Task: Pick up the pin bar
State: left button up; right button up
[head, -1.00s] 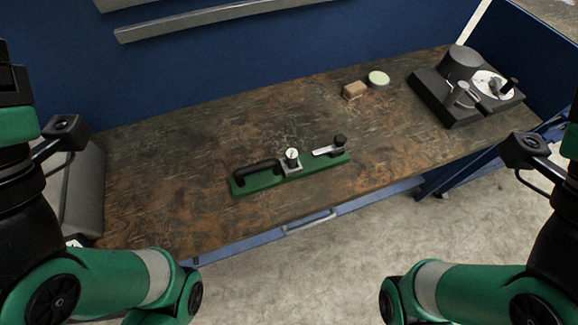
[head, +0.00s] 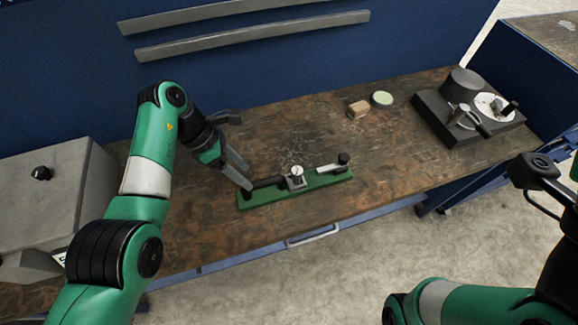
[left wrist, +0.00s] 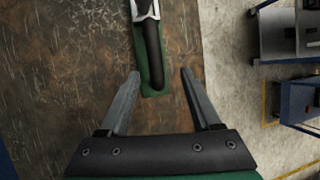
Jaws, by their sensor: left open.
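The pin bar (head: 290,196) is a long green base with a black handle at its left end, a round dial in the middle and a black knob at its right end. It lies on the worn brown workbench. My left gripper (head: 245,153) is open and empty above its handle end. One finger overlaps that end in the head view, and I cannot tell whether they touch. In the left wrist view, the black handle (left wrist: 153,52) lies ahead, between the lines of the open fingers (left wrist: 160,75).
A small brown block (head: 359,109) and a pale green disc (head: 382,98) lie farther back. A dark grey device (head: 436,116) stands at the right end. A grey box (head: 50,190) is at the left. The bench between them is mostly clear.

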aim_at(258, 182)
pick_arm(q)
notch_tip(258, 182, up, 3)
jog(key=a, duration=0.3)
jog(key=shift+n, duration=0.3)
jog(key=x, duration=0.2)
jog(key=b+x, duration=0.1)
jog(key=x, duration=0.3)
jog(key=shift+w+d+f+b, duration=0.2)
jog(key=shift+w+d+b, duration=0.1)
jog(key=shift+w+d, duration=0.15)
jog(key=b+x, duration=0.1)
jog(key=x, duration=0.1)
jog(key=b+x, duration=0.1)
jog(key=x, duration=0.2)
jog(key=shift+d, duration=0.5)
jog(key=shift+a+r, duration=0.1)
jog(key=shift+r, duration=0.05)
grip_shut()
jog(key=shift+r, duration=0.15)
